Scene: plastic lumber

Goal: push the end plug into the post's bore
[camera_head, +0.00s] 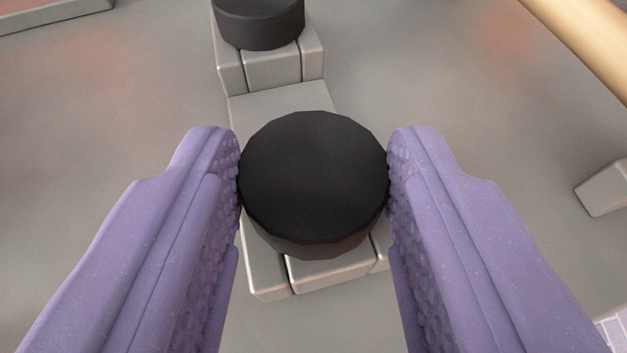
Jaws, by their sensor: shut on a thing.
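A black, round, faceted end plug (314,180) is between the two purple fingers of my gripper (314,178). Both fingers touch its sides, one at the left and one at the right, and the gripper is shut on it. The plug's flat top faces the camera. It is above the near end of a grey block holder (285,100); I cannot tell if it still rests there. A tan round bar (585,40), possibly the post, crosses the upper right corner. No bore shows in this view.
A second black plug (259,22) sits on the far end of the holder. A small grey block (605,188) stands at the right edge. A raised grey edge (45,14) shows at the top left. The grey surface left of the holder is clear.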

